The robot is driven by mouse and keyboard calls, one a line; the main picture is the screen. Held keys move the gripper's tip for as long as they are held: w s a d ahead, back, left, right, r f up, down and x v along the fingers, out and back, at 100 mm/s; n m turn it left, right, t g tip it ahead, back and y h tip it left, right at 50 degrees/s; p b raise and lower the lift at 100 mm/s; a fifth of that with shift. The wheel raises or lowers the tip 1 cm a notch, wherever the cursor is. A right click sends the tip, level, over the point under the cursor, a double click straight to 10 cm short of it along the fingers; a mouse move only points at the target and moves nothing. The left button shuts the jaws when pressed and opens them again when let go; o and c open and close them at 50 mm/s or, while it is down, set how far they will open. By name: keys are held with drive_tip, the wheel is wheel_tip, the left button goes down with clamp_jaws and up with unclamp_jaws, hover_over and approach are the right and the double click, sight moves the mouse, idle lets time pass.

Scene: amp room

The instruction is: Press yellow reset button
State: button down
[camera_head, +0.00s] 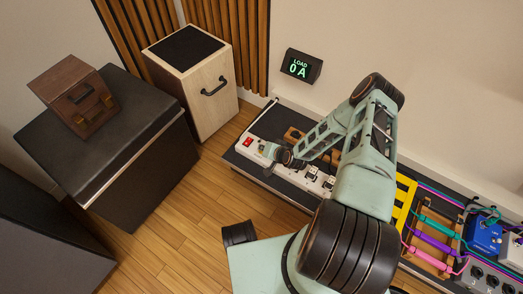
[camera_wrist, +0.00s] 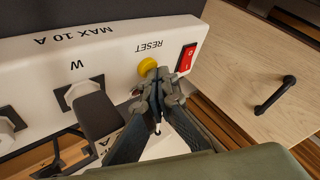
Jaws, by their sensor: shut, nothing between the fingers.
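The yellow reset button (camera_wrist: 148,65) sits on a white power strip (camera_wrist: 107,55), beside the printed word RESET, which appears upside down in the wrist view. My gripper (camera_wrist: 158,84) is shut and empty, with its fingertips right at the button's edge. I cannot tell whether they touch it. In the head view my gripper (camera_head: 270,152) is over the left end of the strip (camera_head: 263,131), and I cannot make out the button there. A red rocker switch (camera_wrist: 186,57) is on the strip to the right of the button; it also shows in the head view (camera_head: 248,142).
A black plug (camera_wrist: 95,115) sits in the strip left of my gripper. A wall display (camera_head: 300,67) reads LOAD 0 A. A wooden cabinet (camera_head: 211,101) stands beyond the strip's left end. Coloured cables (camera_head: 437,240) and a blue pedal (camera_head: 484,237) lie at the right.

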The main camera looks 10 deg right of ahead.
drive_tip(key=shift+r+p, duration=0.6)
drive_tip(key=shift+r, duration=0.25)
drive_tip(key=shift+r, duration=0.1)
wheel_tip(320, 180, up, 5)
drive_tip(key=p, duration=0.3)
idle(0.8)
